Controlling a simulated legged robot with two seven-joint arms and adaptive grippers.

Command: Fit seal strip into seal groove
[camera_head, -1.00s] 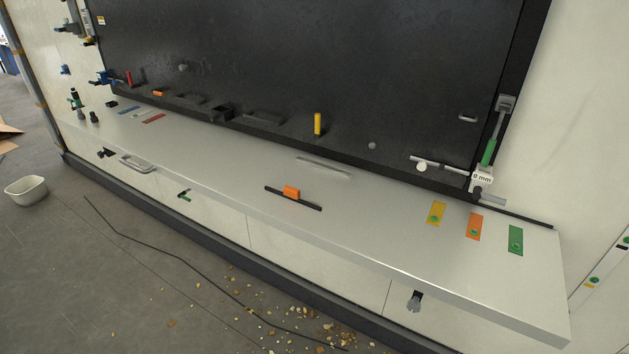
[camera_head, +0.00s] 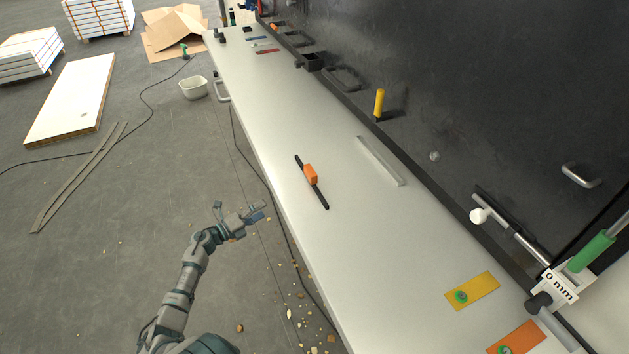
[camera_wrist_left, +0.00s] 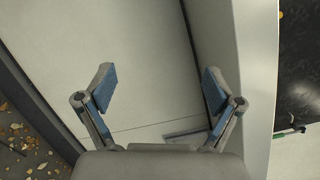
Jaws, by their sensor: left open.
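A black strip (camera_head: 319,194) with an orange block (camera_head: 310,174) at its middle lies on the light grey bench top. I take it to be the seal strip. A pale, narrow bar-like feature (camera_head: 380,161) on the bench, near the black panel, may be the seal groove; I cannot tell whether it is recessed. My left gripper (camera_head: 238,211) is off the bench's front edge, left of the strip and apart from it. In the left wrist view the gripper (camera_wrist_left: 159,88) is open and empty, facing a pale panel. The strip is not seen there. My right gripper is out of view.
The bench top (camera_head: 272,125) is largely clear around the strip. A yellow peg (camera_head: 379,104) stands by the black panel (camera_head: 470,80). A yellow plate (camera_head: 472,291) and an orange plate (camera_head: 517,338) lie at the near right. A white bin (camera_head: 194,87) and debris are on the floor.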

